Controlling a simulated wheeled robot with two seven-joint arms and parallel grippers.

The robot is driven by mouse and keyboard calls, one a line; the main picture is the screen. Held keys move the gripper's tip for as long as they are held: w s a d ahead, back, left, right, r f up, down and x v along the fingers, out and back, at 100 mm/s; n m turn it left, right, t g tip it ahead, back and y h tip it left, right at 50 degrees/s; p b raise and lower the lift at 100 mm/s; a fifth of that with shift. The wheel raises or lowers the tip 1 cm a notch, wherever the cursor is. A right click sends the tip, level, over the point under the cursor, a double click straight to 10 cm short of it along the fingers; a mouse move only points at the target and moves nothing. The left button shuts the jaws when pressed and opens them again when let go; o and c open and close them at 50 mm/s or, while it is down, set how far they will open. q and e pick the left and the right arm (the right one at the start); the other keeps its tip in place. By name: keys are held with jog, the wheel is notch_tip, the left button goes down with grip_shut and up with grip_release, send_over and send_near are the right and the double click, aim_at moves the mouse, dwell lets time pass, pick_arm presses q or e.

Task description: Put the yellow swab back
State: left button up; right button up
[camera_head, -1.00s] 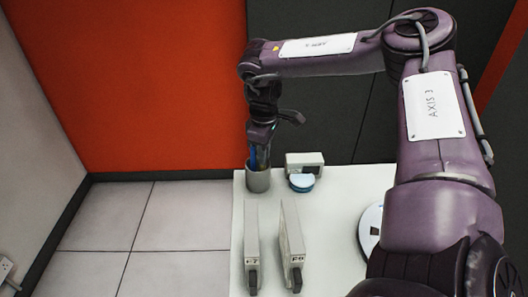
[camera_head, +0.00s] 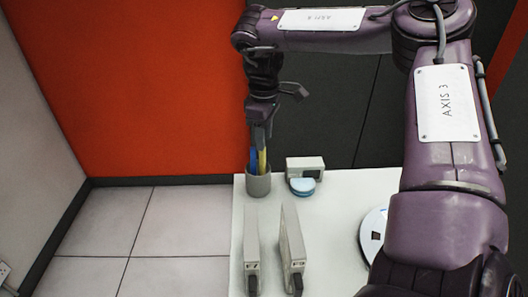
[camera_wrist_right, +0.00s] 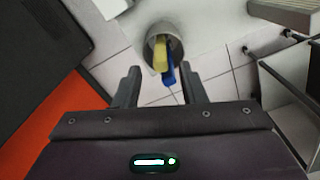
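The grey cup (camera_head: 258,186) stands at the back left corner of the white table. The yellow swab (camera_head: 262,160) and a blue swab (camera_head: 253,160) stand in it side by side. In the right wrist view the yellow swab (camera_wrist_right: 160,54) and the blue swab (camera_wrist_right: 169,74) both show inside the cup (camera_wrist_right: 176,46). Their lower ends are hidden by its wall. My right gripper (camera_head: 262,128) is above the cup, pointing down. In the wrist view its fingers (camera_wrist_right: 158,92) are apart, with nothing clearly held between them. My left gripper is out of view.
A small grey device (camera_head: 305,167) with a light-blue round part (camera_head: 302,186) stands just right of the cup. Two upright grey units (camera_head: 291,246) stand nearer on the table (camera_head: 330,215). A round white object (camera_head: 374,235) lies at right, partly hidden by my arm.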

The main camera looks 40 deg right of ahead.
jog(key=shift+r, duration=2.4)
